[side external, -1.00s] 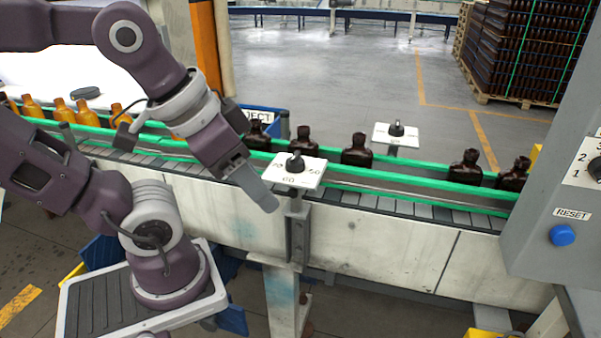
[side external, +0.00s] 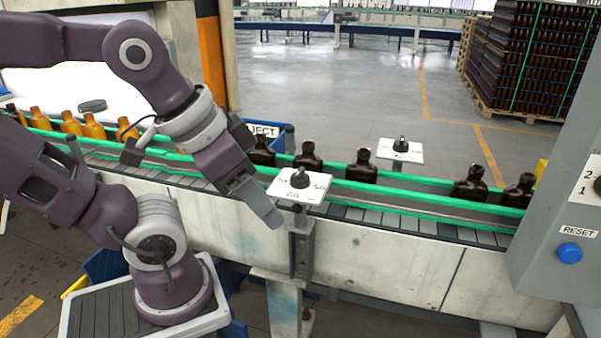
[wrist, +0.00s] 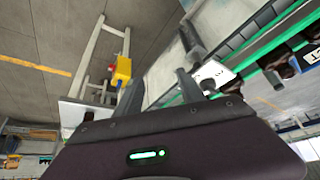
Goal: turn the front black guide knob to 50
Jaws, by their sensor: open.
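The front black guide knob (side external: 299,177) stands on a white dial plate (side external: 283,190) by the near side of the conveyor. Printed numbers on the plate include 60 at the front edge and 50 at the right; I cannot tell exactly which mark the knob points to. My gripper (side external: 272,215) is open and empty, just left of the plate and in front of it, apart from the knob, pointing down to the right. In the wrist view my gripper (wrist: 160,88) shows two spread fingers, with the dial plate (wrist: 214,73) beside the right finger.
A second black knob (side external: 401,144) sits on a plate across the conveyor. Green guide rails (side external: 425,197) run along the belt, with dark bottles (side external: 362,166) between them. A grey control box with a blue reset button (side external: 569,253) stands at the right. Amber bottles (side external: 94,127) stand at left.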

